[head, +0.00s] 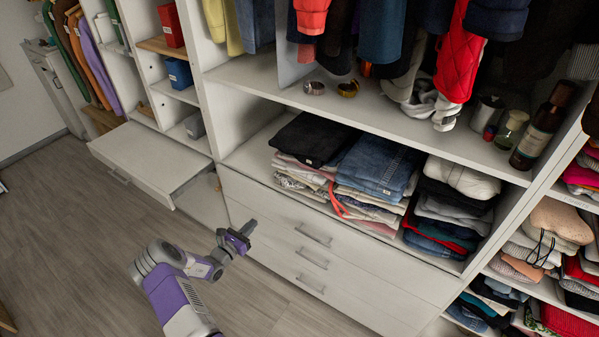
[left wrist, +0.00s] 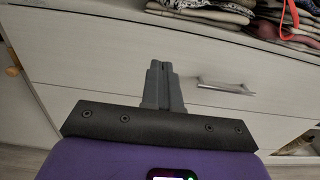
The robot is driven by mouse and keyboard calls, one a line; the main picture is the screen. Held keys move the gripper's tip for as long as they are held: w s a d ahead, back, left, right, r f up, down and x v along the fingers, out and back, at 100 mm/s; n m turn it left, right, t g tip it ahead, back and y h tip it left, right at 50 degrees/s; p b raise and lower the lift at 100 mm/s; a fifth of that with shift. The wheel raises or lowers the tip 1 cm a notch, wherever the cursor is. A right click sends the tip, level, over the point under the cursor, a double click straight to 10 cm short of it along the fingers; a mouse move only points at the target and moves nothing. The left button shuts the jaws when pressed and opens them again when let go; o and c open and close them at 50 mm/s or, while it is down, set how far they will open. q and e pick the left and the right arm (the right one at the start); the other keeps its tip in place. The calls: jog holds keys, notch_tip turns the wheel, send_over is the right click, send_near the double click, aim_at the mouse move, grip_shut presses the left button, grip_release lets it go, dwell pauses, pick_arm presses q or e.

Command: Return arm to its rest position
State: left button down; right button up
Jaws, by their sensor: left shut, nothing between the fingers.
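My left arm (head: 178,295), purple and grey, comes in from the bottom of the head view. Its gripper (head: 246,230) is in front of the white closed drawers below the clothes shelf. In the left wrist view the two grey fingers (left wrist: 162,68) are together with nothing between them, and they point at a drawer front (left wrist: 110,60). A drawer handle (left wrist: 225,86) shows to the right of the fingertips. My right gripper is in neither view.
A pulled-out white drawer (head: 150,158) juts into the room left of the gripper. Folded clothes (head: 378,165) lie on the shelf above the closed drawers. Bottles (head: 540,130) stand on the upper shelf at the right. The wooden floor (head: 70,250) is clear at the left.

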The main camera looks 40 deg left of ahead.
pick_arm(q)
jog(key=w+d+f+m+g+h, duration=0.1)
jog(key=d+f+m+g+h, duration=0.3)
jog(key=d, duration=0.9)
jog(key=d+f+m+g+h, duration=0.2)
jog(key=d+m+g+h, duration=0.3)
jog(key=d, duration=0.9)
jog(key=s+d+m+g+y, duration=0.3)
jog(key=s+d+m+g, duration=0.5)
jog(key=s+d+m, duration=1)
jog(key=d+m, duration=0.1)
jog(key=m, duration=0.6)
jog(key=shift+d+f+y, duration=0.15)
jog(key=shift+f+y, duration=0.15)
